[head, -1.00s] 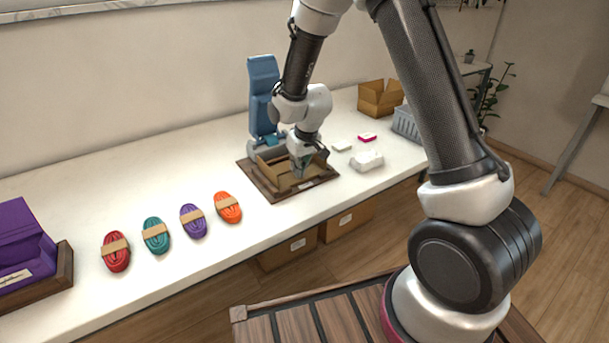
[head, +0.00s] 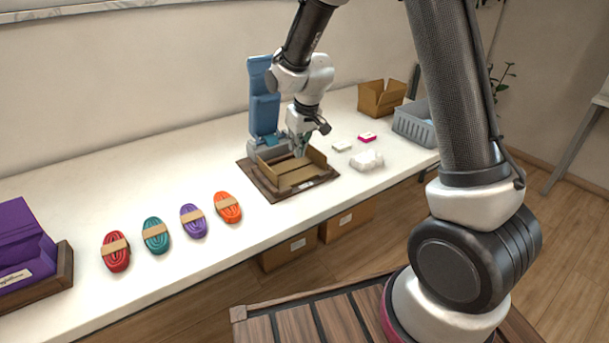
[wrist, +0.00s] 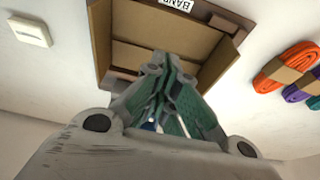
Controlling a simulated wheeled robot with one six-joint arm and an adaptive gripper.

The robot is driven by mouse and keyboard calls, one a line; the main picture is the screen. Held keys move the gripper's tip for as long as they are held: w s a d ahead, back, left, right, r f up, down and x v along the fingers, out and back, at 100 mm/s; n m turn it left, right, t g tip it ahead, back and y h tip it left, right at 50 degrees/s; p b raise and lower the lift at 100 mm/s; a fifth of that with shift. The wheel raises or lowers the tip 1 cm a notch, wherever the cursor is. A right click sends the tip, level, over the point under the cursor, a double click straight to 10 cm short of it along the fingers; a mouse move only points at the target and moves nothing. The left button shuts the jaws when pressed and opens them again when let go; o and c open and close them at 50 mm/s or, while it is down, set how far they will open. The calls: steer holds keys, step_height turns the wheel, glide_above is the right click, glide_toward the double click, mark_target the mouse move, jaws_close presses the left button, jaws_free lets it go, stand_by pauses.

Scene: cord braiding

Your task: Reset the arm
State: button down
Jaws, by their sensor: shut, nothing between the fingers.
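My gripper (head: 299,150) is shut and empty, above the back part of an open cardboard box (head: 300,178). In the wrist view my gripper (wrist: 160,72) has its fingertips together over the same box (wrist: 103,45), whose inside looks empty. The box sits on a dark wooden board (head: 256,186) on the white bench. My arm comes down from the top of the head view and partly hides a blue device (head: 263,95) behind it.
Four banded cord bundles, red (head: 116,252), teal (head: 155,235), purple (head: 193,221) and orange (head: 228,207), lie in a row at left. A purple case (head: 22,250) stands far left. A white lumpy item (head: 367,160), grey basket (head: 414,124) and another carton (head: 381,98) are at right.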

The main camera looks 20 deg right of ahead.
steer(key=shift+r, duration=0.4)
steer(key=s+d+f+g, duration=0.2)
steer(key=s, duration=0.3)
steer(key=s+d+r+m+t, duration=0.1)
steer(key=s+d+r, duration=0.4)
steer(key=s+r, duration=0.2)
steer(key=s+d+r+m+t, duration=0.1)
steer(key=s+d+r, duration=0.3)
steer(key=s+r, duration=0.3)
steer(key=s+d+r+m+t+h, duration=0.1)
steer(key=s+d+r, duration=0.4)
steer(key=s, duration=0.8)
step_height(320, 180, up, 2)
steer(key=shift+d+m, duration=0.3)
steer(key=shift+d, duration=0.05)
steer(key=shift+a, duration=0.1)
